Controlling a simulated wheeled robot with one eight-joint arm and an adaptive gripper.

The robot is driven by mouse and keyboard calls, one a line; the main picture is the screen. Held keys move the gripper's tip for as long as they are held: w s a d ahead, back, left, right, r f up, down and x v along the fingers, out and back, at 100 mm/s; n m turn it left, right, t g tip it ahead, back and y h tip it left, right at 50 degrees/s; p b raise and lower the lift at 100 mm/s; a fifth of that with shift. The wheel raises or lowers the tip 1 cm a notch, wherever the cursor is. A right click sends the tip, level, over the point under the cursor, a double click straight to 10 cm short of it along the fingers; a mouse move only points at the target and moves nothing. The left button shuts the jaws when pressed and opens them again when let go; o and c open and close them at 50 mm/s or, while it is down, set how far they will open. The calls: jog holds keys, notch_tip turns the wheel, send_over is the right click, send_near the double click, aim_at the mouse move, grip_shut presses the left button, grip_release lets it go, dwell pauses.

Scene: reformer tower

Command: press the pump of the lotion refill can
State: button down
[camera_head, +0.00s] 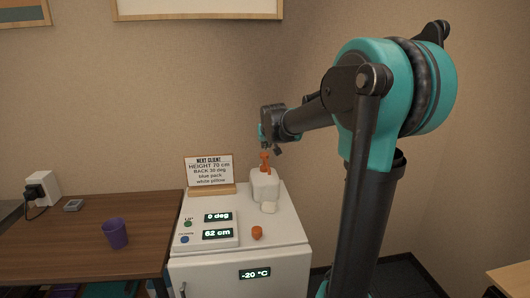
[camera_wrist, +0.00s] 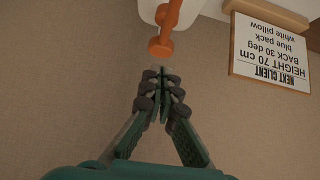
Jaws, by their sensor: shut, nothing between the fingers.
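The lotion refill can (camera_head: 264,187) is a white container standing upright at the back right of the white cabinet top. Its orange pump (camera_head: 264,162) sticks up from it. In the wrist view the orange pump (camera_wrist: 169,28) is at the top centre, with part of the white can (camera_wrist: 147,10) beside it. My gripper (camera_wrist: 162,74) is shut and empty, its tips just short of the pump head in that view, with a gap between them. In the head view my gripper (camera_head: 266,139) is above the pump, its fingertips partly hidden.
A sign (camera_head: 209,169) stands left of the can. In front is a control panel (camera_head: 208,229) with buttons and displays reading 0 deg and 62 cm. An orange knob (camera_head: 257,232) is on the cabinet (camera_head: 240,271).

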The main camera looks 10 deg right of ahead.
jog(key=v, duration=0.4)
jog(key=shift+s+r, duration=0.1)
jog(key=shift+r, duration=0.05)
dwell(2.4)
notch_tip(320, 180, up, 4)
jog(key=shift+r, duration=0.1)
dwell(0.4)
send_over(265, 157)
notch_tip(265, 157, down, 7)
jog(key=shift+a+f, duration=0.1)
notch_tip(265, 157, down, 2)
jog(key=shift+f, duration=0.95)
